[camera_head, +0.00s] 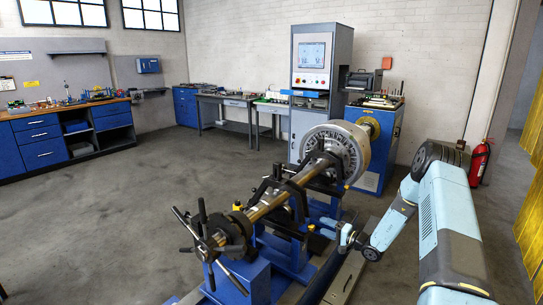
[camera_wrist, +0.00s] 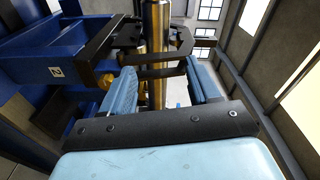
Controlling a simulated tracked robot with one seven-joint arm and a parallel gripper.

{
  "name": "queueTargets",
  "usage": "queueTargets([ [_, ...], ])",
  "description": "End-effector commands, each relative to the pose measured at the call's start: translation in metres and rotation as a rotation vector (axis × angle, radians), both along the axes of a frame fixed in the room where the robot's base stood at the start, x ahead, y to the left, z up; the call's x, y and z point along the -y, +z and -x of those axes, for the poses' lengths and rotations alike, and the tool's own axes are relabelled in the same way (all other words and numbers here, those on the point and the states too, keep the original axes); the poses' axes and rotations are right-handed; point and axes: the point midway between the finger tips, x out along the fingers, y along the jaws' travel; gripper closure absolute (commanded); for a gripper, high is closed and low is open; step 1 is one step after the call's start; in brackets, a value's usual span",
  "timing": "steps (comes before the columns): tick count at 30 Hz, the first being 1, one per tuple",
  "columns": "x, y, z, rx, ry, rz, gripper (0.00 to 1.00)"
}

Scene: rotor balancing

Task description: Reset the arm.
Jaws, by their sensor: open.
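My arm, pale blue and grey, reaches in from the right of the head view and bends down toward the balancing machine. My gripper (camera_head: 328,228) is beside the machine's right side, low near its blue supports. In the wrist view my gripper (camera_wrist: 162,88) has its two pale blue fingers spread apart, with nothing seen held between them. The brass-coloured rotor shaft (camera_wrist: 154,35) shows beyond the fingers, with a dark bracket (camera_wrist: 183,45) across it. Whether any finger touches the machine cannot be told.
The rotor shaft (camera_head: 268,205) lies along the blue balancing machine (camera_head: 240,283), with a large slotted disc (camera_head: 345,150) at its far end. A control cabinet (camera_head: 338,50) stands behind. A red fire extinguisher (camera_head: 480,163) is at the right wall. The floor on the left is clear.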

Motion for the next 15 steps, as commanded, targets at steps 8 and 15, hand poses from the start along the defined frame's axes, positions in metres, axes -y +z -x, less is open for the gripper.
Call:
queueTargets([
  [8,-0.039,0.091,0.027,-0.037,0.219,0.087,0.39],
  [15,-0.065,0.157,0.063,-0.088,0.375,0.193,0.39],
])
